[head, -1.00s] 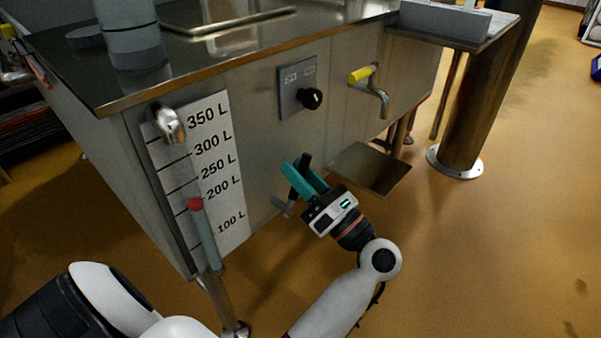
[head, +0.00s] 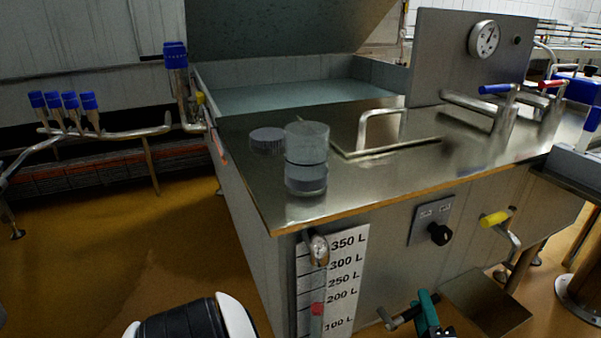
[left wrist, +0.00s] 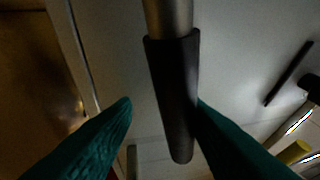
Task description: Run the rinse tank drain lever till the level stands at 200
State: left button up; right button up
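The drain lever (head: 397,316), a metal rod with a dark grip, sticks out low on the front of the steel rinse tank (head: 385,255). My left gripper (head: 426,302), with teal fingers, is at the lever; the bottom edge cuts it off. In the left wrist view the dark grip (left wrist: 175,95) lies between the open fingers, close to the right one, with a gap at the left one. The level scale (head: 345,275) reads 100 L to 350 L. The sight tube's red mark (head: 317,309) stands near or slightly below 200 L; I cannot tell exactly. My right gripper is out of view.
A yellow-handled tap (head: 495,219) and a black knob (head: 440,235) are on the tank front. A clear cylinder (head: 306,150) stands on the steel top. A low metal plate (head: 485,300) lies right of the lever. Orange floor is open at left.

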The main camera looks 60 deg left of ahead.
pick_arm(q)
jog(key=p+v, duration=0.2)
jog(key=v, duration=1)
jog(key=w+d+r+m+t+h+p, duration=0.35)
jog(key=r+m+t+h+p, duration=0.4)
jog(key=m+p, duration=0.6)
notch_tip(320, 180, down, 4)
jog(key=s+d+m+h+p, duration=0.2)
jog(key=d+m+h+p, duration=0.1)
jog(key=m+h+p, duration=0.8)
jog(key=s+a+f+m+g+p, duration=0.1)
jog(key=s+a+m+g+p, duration=0.1)
jog(key=s+p, duration=0.5)
jog(key=s+a+f+m+g+p, duration=0.2)
jog(key=s+g+p, duration=0.5)
jog(key=s, duration=0.4)
jog(key=s+a+f+m+g+p, duration=0.2)
jog(key=s+a+m+g+p, duration=0.1)
jog(key=s+p, duration=0.5)
jog(key=shift+s+a+g+h, duration=0.35)
jog(key=shift+s+a+g, duration=0.3)
jog(key=shift+a, duration=0.2)
jog(key=shift+m, duration=0.25)
